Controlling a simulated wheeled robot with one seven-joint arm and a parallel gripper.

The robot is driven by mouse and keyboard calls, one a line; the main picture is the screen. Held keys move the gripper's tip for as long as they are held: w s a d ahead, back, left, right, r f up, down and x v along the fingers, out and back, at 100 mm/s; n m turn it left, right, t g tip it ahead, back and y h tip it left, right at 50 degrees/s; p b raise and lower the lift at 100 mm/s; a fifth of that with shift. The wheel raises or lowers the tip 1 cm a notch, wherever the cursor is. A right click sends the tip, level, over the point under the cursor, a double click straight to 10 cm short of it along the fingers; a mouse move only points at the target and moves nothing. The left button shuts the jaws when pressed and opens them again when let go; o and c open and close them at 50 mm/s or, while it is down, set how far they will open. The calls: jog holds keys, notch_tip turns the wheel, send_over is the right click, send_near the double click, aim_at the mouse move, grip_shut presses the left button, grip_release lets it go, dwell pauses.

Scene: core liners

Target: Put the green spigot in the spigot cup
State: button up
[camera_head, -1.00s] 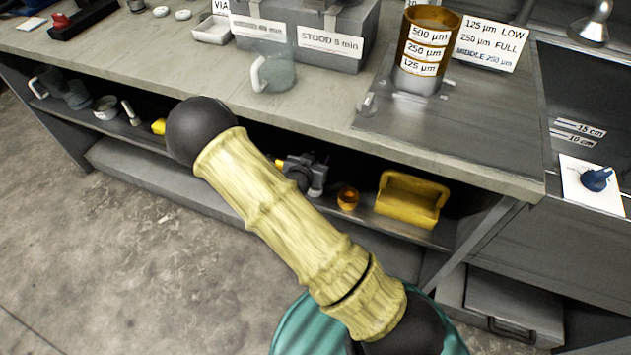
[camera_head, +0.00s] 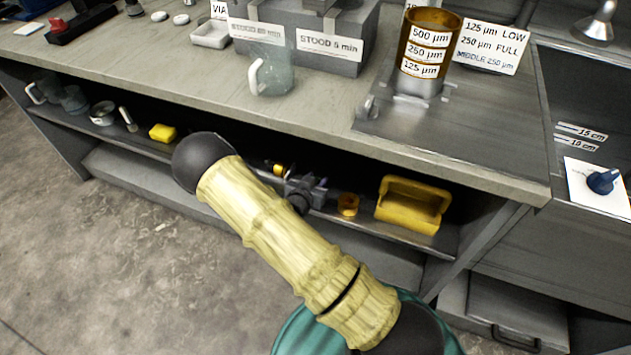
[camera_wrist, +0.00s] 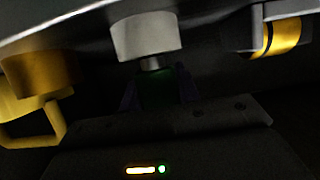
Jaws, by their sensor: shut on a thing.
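My gripper (camera_head: 318,190) is low at the opening of the shelf under the bench, partly behind my arm. In the dark wrist view my gripper (camera_wrist: 160,82) is shut on a dark green thing (camera_wrist: 158,90), which I take for the green spigot; its shape is hard to make out. A pale cylinder with a metal neck (camera_wrist: 147,38) shows just beyond the fingertips; I cannot tell whether it touches the green thing. A small amber cup (camera_head: 348,203) stands on the shelf right of my gripper. I cannot tell whether it is the spigot cup.
The shelf also holds a yellow open holder (camera_head: 412,203), a yellow block (camera_head: 163,133) and glass mugs (camera_head: 73,99). The bench top (camera_head: 330,125) overhangs it, with a glass jug (camera_head: 270,78) and an amber sieve stack (camera_head: 428,45) above. The floor (camera_head: 110,230) is clear.

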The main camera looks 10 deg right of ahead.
jog(key=shift+f, duration=0.15)
jog(key=o, duration=1)
jog(key=shift+s+a+r, duration=0.15)
jog(key=shift+s+r, duration=0.05)
jog(key=shift+r, duration=0.1)
jog(key=p+v, duration=0.1)
jog(key=v, duration=1)
jog(key=shift+s+a+p, duration=0.2)
jog(key=shift+s+p, duration=0.05)
jog(key=shift+p, duration=0.1)
